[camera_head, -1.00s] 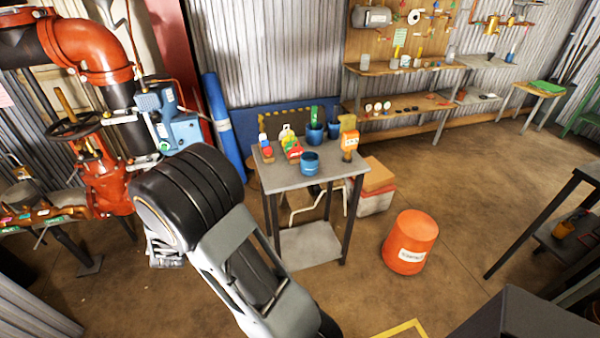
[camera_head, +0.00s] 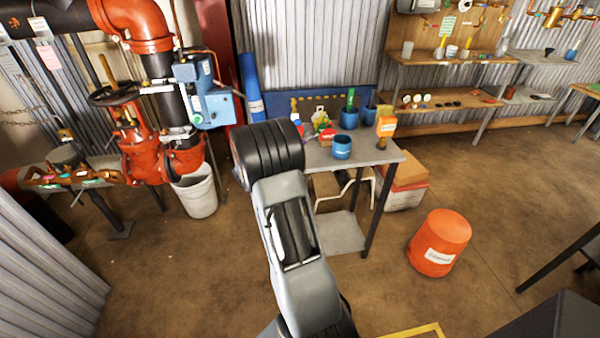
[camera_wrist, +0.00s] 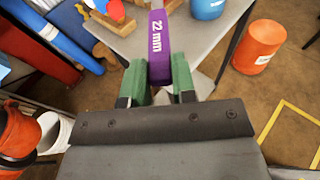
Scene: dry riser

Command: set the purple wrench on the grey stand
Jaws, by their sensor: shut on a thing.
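The purple wrench (camera_wrist: 158,44), marked "22 mm", is held between the green fingers of my gripper (camera_wrist: 160,80) in the wrist view. My gripper is shut on it, and the wrench points away toward the grey-topped table. Its far end runs off the top of the picture. In the head view my arm hides the gripper and the wrench. The grey stand is most likely the small grey table (camera_head: 375,154) in the head view, partly behind my arm; its top also shows in the wrist view (camera_wrist: 125,45).
The table top bears a blue cup (camera_head: 341,147), blue pots, an orange-labelled item (camera_head: 386,125) and several small coloured things. An orange bucket (camera_head: 440,243) stands on the floor to its right. Red pipework (camera_head: 140,110) and a white bucket (camera_head: 197,190) are at left.

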